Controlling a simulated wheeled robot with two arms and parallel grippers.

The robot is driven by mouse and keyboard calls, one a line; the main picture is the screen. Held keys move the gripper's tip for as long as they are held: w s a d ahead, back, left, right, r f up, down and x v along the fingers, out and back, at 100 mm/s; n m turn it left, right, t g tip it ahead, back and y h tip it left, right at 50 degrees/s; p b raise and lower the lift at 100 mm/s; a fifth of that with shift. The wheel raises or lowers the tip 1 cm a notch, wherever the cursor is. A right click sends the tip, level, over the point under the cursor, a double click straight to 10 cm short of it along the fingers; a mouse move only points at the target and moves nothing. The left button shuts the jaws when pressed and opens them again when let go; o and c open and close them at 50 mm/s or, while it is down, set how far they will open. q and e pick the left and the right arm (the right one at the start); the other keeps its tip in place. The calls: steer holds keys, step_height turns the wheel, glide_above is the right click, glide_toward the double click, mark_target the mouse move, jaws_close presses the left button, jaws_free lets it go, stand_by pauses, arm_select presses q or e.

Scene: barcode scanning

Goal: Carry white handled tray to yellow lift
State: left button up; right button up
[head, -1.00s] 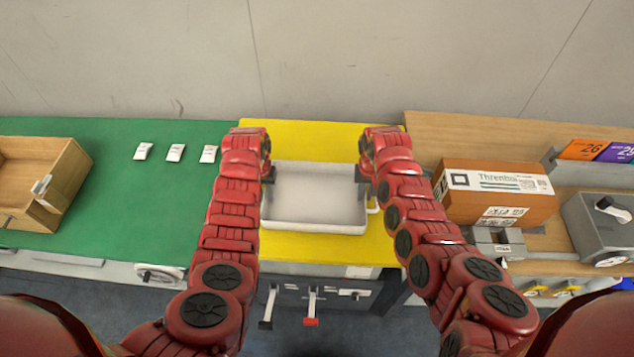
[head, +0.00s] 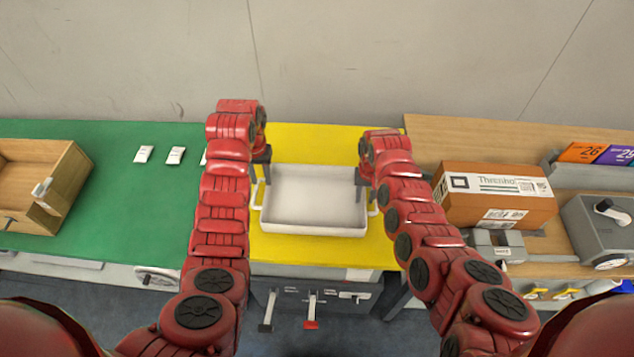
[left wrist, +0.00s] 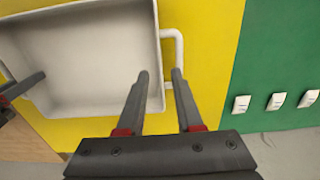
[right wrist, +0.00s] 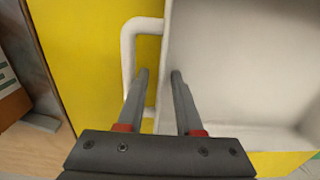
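The white handled tray (head: 315,229) sits flat on the yellow lift (head: 325,254) and looks empty. Its handles stick out at both sides; the left wrist view shows one handle (left wrist: 181,42) and the right wrist view the other (right wrist: 128,50). My left gripper (head: 261,172) is open above the tray's left side, its fingers apart near the wall and handle (left wrist: 160,76). My right gripper (head: 362,186) is open at the tray's right side, its fingers apart over the wall and handle (right wrist: 160,76). Whether either gripper touches the tray cannot be told.
A green table (head: 120,210) at left bears a wooden box (head: 66,180) and small white cards (head: 175,155). A wooden table (head: 450,135) at right bears an orange-brown carton (head: 500,208) and a grey device (head: 600,230). Levers (head: 312,310) hang below the lift's front.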

arm_select(q)
step_height(320, 180, up, 2)
steer(key=shift+r, duration=0.1)
arm_select(e)
step_height(320, 180, up, 12)
stand_by(0.7)
stand_by(0.4)
